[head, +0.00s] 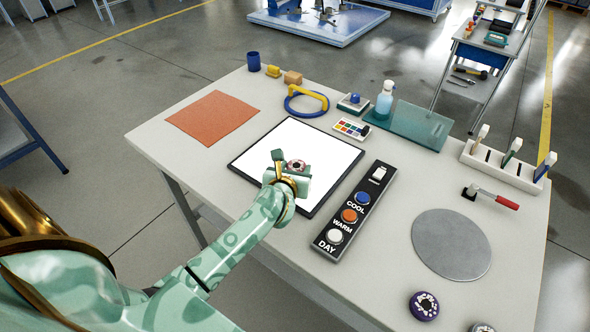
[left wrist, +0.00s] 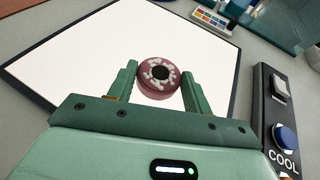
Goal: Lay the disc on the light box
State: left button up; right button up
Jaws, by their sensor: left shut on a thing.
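A dark pink disc with white flecks and a black centre (head: 297,166) is between the fingers of my left gripper (head: 290,168). The left wrist view shows the same disc (left wrist: 158,78) between the two green fingers. My left gripper is shut on it, over the white light box (head: 315,144) with its dark frame. The light box also fills much of the left wrist view (left wrist: 90,60). I cannot tell whether the disc touches the lit surface. My right gripper is in neither view.
Right of the light box is a button panel (head: 353,215) marked COOL, WARM and DAY. A grey round plate (head: 451,244) and a purple flecked disc (head: 424,305) lie farther right. A spray bottle (head: 385,99) and a blue-yellow ring (head: 307,101) stand behind. An orange mat (head: 213,117) lies left.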

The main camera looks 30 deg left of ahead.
pick_arm(q)
jog(key=shift+f, duration=0.15)
jog(key=o, duration=1)
jog(key=shift+r, duration=0.2)
jog(key=shift+s+d+r, duration=0.1)
jog(key=shift+s+r, duration=0.05)
jog(key=shift+s, duration=0.15)
jog(key=p+v, duration=0.2)
jog(key=v, duration=0.9)
jog(key=shift+s+p, duration=0.2)
jog(key=shift+p, duration=0.1)
